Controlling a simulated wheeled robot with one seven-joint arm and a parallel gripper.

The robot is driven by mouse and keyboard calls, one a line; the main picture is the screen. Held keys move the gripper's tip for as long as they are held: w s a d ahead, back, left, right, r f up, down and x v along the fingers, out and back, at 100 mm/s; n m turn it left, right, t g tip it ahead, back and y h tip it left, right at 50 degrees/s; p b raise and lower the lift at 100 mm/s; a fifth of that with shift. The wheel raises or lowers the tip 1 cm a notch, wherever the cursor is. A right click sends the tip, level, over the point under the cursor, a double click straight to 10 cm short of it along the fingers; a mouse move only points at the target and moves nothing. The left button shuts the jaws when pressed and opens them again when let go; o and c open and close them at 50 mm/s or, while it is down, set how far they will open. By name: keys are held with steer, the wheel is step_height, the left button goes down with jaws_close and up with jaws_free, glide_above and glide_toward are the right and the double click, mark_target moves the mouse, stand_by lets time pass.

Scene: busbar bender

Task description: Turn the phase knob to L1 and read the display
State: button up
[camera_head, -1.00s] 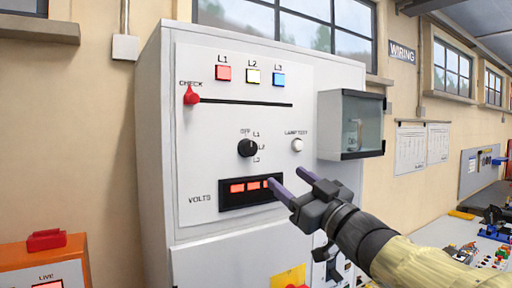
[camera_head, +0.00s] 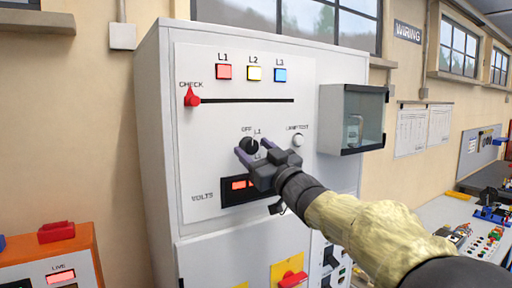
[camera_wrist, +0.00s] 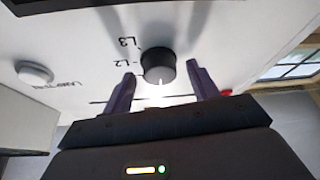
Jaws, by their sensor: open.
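The black phase knob (camera_head: 249,147) is on the cabinet's white panel, with OFF, L1 and further marks around it. In the wrist view the knob (camera_wrist: 158,66) lies between the two purple fingertips, with a gap on each side. The L2 and L3 marks show beside it. My gripper (camera_head: 254,152) is open in front of the knob; it also shows in the wrist view (camera_wrist: 160,80). The knob's pointer setting is hard to tell. The VOLTS display (camera_head: 237,186) is lit red, but my gripper hides its right part and no digits are readable.
The red CHECK slider (camera_head: 192,97) stands at the left end of its slot. The LAMP TEST button (camera_head: 298,140) is right of the knob. A glass-fronted box (camera_head: 353,119) juts from the cabinet's right side. An orange unit (camera_head: 50,262) is at lower left.

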steer(key=c, duration=1)
steer(key=shift+f+m+h+b, duration=0.1)
steer(key=shift+m+h+b, duration=0.25)
steer(key=shift+m, duration=0.35)
steer(key=m+t+h+b, duration=0.1)
steer(key=m, duration=0.1)
steer(key=m+t+h+b, duration=0.1)
steer(key=m, duration=0.2)
steer(key=shift+s+a, duration=0.1)
steer(key=shift+s, duration=0.05)
steer(key=shift+a+m+t+h+b, duration=0.1)
steer(key=shift+m+t+h+b, duration=0.15)
steer(key=shift+m+h+b, duration=0.95)
steer(key=shift+m+t+h+p, duration=0.1)
steer(key=shift+m+t+h, duration=0.3)
steer(key=shift+m, duration=1.7)
steer(key=shift+g, duration=0.25)
